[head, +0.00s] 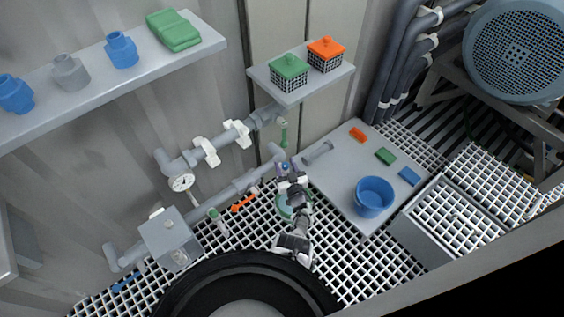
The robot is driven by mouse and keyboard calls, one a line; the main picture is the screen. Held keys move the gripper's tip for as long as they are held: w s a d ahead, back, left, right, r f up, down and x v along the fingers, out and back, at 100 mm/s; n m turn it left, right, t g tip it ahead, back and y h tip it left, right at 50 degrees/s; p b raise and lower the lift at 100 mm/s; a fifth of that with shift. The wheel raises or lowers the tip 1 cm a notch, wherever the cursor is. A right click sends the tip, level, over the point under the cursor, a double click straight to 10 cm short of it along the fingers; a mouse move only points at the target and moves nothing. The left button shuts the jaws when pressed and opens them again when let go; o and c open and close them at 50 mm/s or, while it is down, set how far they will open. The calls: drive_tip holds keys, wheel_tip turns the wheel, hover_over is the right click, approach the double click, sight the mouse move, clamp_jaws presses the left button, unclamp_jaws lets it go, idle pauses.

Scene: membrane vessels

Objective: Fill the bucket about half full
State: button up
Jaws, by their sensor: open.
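A blue bucket (373,197) stands upright on a grey platform (345,180), right of my arm. I cannot make out any water in it. My gripper (283,168) is open, at the grey pipe near a small blue and purple part, left of the bucket and apart from it. Whether it touches the pipe is too small to tell. A green upright handle or tap (284,134) is on the pipework just above my gripper. A short grey pipe end (318,153) points toward the platform. A green round thing (285,207) lies on the grating, partly hidden by my arm.
An orange-handled lever (244,202) and a gauge (181,183) are left. A shelf (150,60) and a small ledge with two baskets (290,72) hang above. White grating covers the floor.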

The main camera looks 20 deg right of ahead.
drive_tip(key=shift+c, duration=0.4)
drive_tip(key=c, duration=0.9)
drive_tip(key=shift+o, duration=0.2)
drive_tip(key=shift+a+m+h, duration=0.1)
drive_tip(key=shift+m+h, duration=0.2)
drive_tip(key=shift+h, duration=0.1)
drive_tip(key=shift+w+a+f+m+g+h+b, duration=0.1)
drive_tip(key=shift+m+g+h+b, duration=0.4)
drive_tip(key=shift+m+h, duration=1.4)
drive_tip(key=shift+m+g+h+b, duration=0.15)
drive_tip(key=shift+m+g+h, duration=0.4)
drive_tip(key=shift+h, duration=0.7)
drive_tip(key=shift+m+g+h+b, duration=0.15)
drive_tip(key=shift+m+g+h, duration=0.35)
drive_tip(key=shift+h, duration=0.75)
drive_tip(key=shift+r+m+g+h, duration=0.2)
drive_tip(key=shift+m+g+h, duration=0.05)
drive_tip(key=shift+m+h, duration=0.15)
drive_tip(key=o, duration=0.9)
drive_tip(key=shift+o, duration=0.2)
